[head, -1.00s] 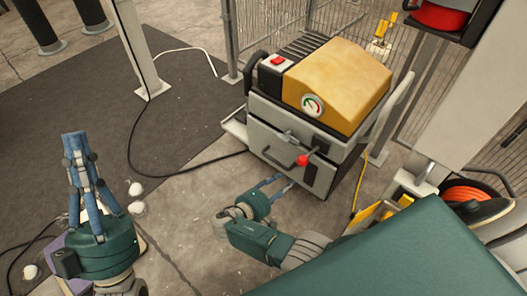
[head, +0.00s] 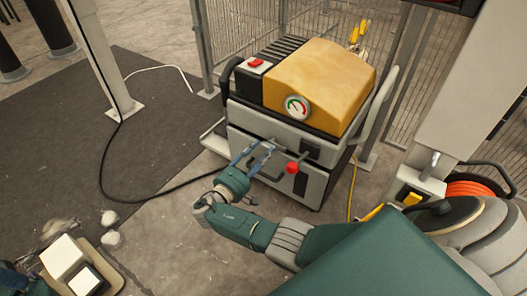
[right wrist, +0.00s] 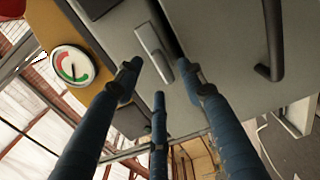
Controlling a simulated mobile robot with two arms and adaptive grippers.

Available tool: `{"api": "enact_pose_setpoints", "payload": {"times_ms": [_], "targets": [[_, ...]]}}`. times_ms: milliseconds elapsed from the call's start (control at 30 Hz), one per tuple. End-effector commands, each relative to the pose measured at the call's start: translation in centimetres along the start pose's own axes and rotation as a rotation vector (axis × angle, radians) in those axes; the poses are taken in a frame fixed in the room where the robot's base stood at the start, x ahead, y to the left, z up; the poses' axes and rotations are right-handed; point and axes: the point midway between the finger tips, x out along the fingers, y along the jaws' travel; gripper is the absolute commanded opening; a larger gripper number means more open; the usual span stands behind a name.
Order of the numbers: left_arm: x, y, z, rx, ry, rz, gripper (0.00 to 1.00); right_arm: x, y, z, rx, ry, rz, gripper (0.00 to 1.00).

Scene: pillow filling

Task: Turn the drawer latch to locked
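The machine's drawer front (head: 240,142) faces me below a yellow cover. In the right wrist view a light grey metal latch lever (right wrist: 153,52) sits on the pale panel, beside a dark gap. My right gripper (head: 256,148) is in front of the drawer's left part, left of a red ball knob (head: 292,168) on a rod. Its fingers (right wrist: 163,80) are spread apart, with the lever just beyond and between the tips; I cannot tell whether they touch it. In the head view the fingers partly hide the latch. My left gripper (head: 14,278) is only partly in view at the lower left.
A round gauge (head: 297,107) and a red switch (head: 257,63) sit on the machine. A dark curved handle (right wrist: 274,40) stands out from the panel. A wire fence (head: 300,20) is behind. White blocks (head: 62,257) lie on a tray at lower left.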

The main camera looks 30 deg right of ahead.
Motion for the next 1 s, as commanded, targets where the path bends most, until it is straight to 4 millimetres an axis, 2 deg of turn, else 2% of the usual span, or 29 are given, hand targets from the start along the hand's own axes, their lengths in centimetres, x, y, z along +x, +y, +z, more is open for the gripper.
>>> {"api": "enact_pose_setpoints", "payload": {"times_ms": [200, 467, 700, 1000], "targets": [[-0.3, 0.0, 0.1, 0.000, -0.001, 0.000, 0.00, 1.7, -0.1, 0.0, -0.001, 0.000, -0.001, 0.40], [-0.3, 0.0, 0.1, 0.000, -0.002, 0.000, 0.00, 1.8, -0.1, 0.0, -0.002, 0.000, -0.001, 0.40], [-0.3, 0.0, 0.1, -0.001, -0.002, 0.000, 0.00, 1.8, -0.1, 0.0, -0.001, 0.000, -0.002, 0.00], [-0.6, 0.0, 0.2, 0.000, -0.002, 0.000, 0.00, 1.8, -0.2, 0.0, 0.022, 0.000, -0.002, 0.00]]}}
